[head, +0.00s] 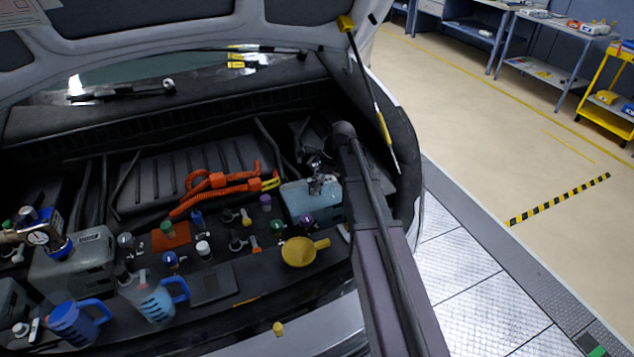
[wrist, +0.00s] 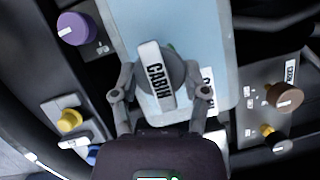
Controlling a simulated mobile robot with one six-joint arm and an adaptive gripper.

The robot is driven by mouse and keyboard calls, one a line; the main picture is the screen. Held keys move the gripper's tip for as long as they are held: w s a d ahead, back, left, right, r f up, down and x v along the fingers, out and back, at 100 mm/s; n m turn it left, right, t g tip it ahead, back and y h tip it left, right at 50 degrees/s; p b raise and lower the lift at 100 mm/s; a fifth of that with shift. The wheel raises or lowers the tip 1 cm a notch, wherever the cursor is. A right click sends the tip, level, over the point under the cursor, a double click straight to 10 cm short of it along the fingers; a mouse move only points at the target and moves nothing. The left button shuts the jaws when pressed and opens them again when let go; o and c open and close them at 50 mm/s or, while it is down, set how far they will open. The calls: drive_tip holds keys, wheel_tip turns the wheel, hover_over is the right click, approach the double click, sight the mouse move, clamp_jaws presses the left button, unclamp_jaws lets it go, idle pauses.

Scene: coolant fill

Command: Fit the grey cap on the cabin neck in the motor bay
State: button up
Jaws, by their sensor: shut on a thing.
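The grey cap (wrist: 154,78), marked CABIN on its bar, is in the middle of the wrist view. My gripper (wrist: 162,92) is shut on it, one finger at each side. The cap is over the light blue tank (wrist: 208,28); it hides the neck below it, so I cannot tell whether it touches or sits on the neck. A bit of green shows at the cap's far edge. In the head view my gripper (head: 319,182) is above the light blue tank (head: 298,196) at the right of the motor bay; the cap is too small to make out there.
A purple cap (wrist: 76,28) and a yellow cap (wrist: 69,120) are left of the tank; a brown cap (wrist: 284,97) is at right. Orange cables (head: 215,185), a yellow funnel (head: 299,252) and blue jugs (head: 158,301) are in the bay. The prop rod (head: 372,100) stands behind my arm.

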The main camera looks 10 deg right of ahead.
sight(317, 178)
drive_tip(key=shift+f, duration=0.2)
drive_tip(key=o, duration=1.1)
drive_tip(key=shift+r, duration=0.1)
wheel_tip(317, 178, up, 8)
drive_tip(key=p, duration=0.8)
drive_tip(key=shift+r, duration=0.25)
